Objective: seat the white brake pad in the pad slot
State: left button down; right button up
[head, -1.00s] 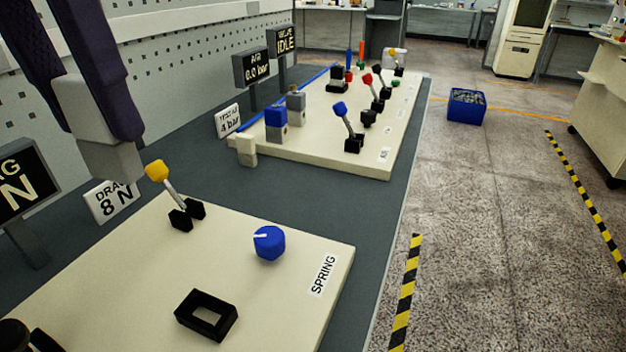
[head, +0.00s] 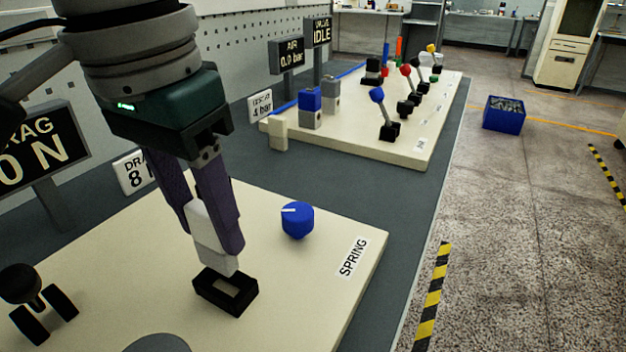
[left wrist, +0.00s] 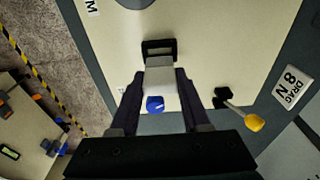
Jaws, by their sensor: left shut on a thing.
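My left gripper (head: 212,222) is shut on the white brake pad (head: 212,240), a pale block between its two purple fingers. The pad hangs upright just over the back of the pad slot, a black rectangular frame (head: 226,292) on the cream board. In the left wrist view the pad (left wrist: 161,77) is between the fingers and the slot (left wrist: 159,46) shows just past its end. The slot's opening is largely uncovered in the head view. I cannot tell whether the pad's lower end touches the frame. My right gripper is not in view.
A blue knob (head: 297,220) stands on the board right of the slot. A yellow-tipped lever (left wrist: 254,122) shows in the left wrist view. A black lever (head: 20,285) stands at the left. A second board with several levers (head: 430,150) lies farther back.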

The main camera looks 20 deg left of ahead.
aim_at(215, 253)
pick_arm(q)
notch_tip(215, 253, down, 4)
jog(key=shift+r+b, duration=0.1)
jog(key=shift+b, duration=0.45)
jog(key=shift+f, duration=0.3)
jog(key=shift+r, duration=0.1)
jog(key=shift+c, duration=1.8)
grip_release()
